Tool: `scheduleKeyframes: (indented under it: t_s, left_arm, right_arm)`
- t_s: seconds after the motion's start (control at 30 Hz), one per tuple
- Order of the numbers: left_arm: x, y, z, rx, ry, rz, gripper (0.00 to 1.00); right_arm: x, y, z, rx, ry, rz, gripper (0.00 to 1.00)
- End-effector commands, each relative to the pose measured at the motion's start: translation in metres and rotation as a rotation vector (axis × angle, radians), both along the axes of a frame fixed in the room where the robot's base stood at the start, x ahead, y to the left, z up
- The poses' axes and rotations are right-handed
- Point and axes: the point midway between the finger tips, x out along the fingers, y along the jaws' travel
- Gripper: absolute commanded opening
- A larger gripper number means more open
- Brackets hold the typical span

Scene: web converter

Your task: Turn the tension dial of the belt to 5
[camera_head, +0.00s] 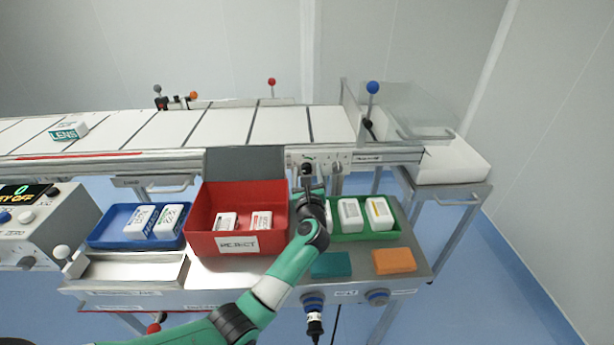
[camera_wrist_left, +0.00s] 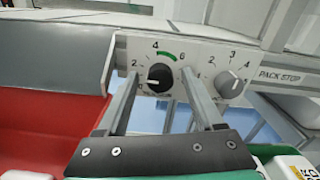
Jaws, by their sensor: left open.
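A pale panel (camera_head: 342,157) on the belt's front rail carries two dials. The black dial (camera_wrist_left: 160,77) has figures 2, 4 and 6 around it and a green arc between 4 and 6. A small light mark shows on its left side, but I cannot read its exact setting. A grey dial (camera_wrist_left: 228,84), with 2, 3 and 4 above it, is to its right. My left gripper (camera_head: 307,170) is open at the panel. In the left wrist view its fingers (camera_wrist_left: 160,70) stand either side of the black dial, apparently without touching it. My right gripper is not in view.
A red reject bin (camera_head: 206,240) with its lid up is left of my gripper. A green tray (camera_head: 350,236) holding white packs is below right. The conveyor belt (camera_head: 282,124) runs behind. A blue tray (camera_head: 100,238) and a control box (camera_head: 40,232) are further left.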

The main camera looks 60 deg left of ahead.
Motion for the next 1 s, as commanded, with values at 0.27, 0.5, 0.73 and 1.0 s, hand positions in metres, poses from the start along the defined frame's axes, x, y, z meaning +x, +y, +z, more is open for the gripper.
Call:
scheduleKeyframes:
  t_s: [0.27,0.5,0.73,1.0]
  left_arm:
    - [0.000,0.000,0.001,0.000,0.000,0.000,0.44]
    - [0.000,-0.001,0.001,0.000,0.000,0.000,0.00]
    - [0.000,-0.001,0.001,0.001,0.003,0.000,0.00]
    - [0.000,-0.001,0.004,0.028,0.064,0.000,0.00]
  right_arm:
    - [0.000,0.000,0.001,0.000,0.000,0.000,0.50]
    - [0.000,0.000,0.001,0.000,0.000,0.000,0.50]
    - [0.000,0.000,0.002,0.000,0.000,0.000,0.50]
    - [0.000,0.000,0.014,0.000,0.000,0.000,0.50]
